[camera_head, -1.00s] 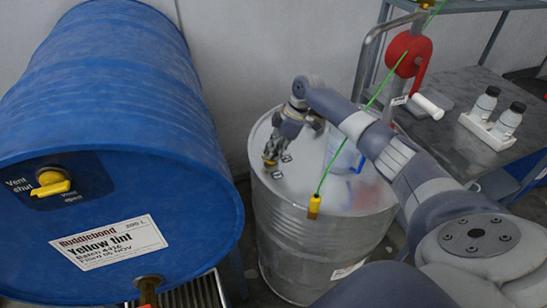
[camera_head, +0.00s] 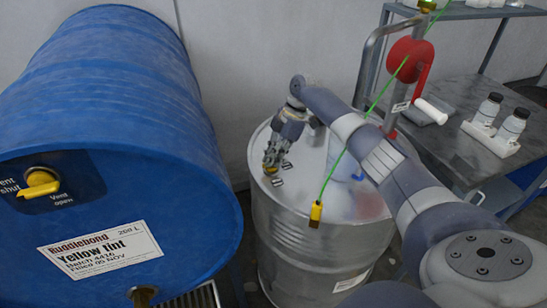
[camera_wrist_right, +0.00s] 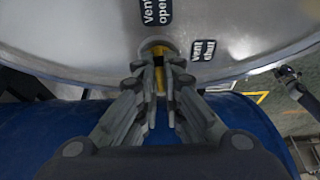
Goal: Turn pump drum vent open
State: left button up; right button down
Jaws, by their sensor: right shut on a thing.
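The silver pump drum (camera_head: 300,235) stands upright in the middle of the head view. My right gripper (camera_head: 271,165) reaches down to the left part of its lid. In the right wrist view, my right gripper (camera_wrist_right: 162,90) is shut on the yellow vent handle (camera_wrist_right: 160,78), and its fingers hide much of it. The handle's visible part runs down from its round hub. The label "Vent open" (camera_wrist_right: 157,12) lies above the hub, and "Vent shut" (camera_wrist_right: 203,50) lies to its right. My left gripper is not in view.
A blue drum (camera_head: 110,95) lies at left with its own yellow vent handle (camera_head: 40,183). White bottles (camera_head: 488,110) stand on the right bench.

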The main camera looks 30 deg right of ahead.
jog(key=c, duration=1.7)
grip_release()
jog(key=shift+r, duration=0.1)
jog(key=v, duration=1.2)
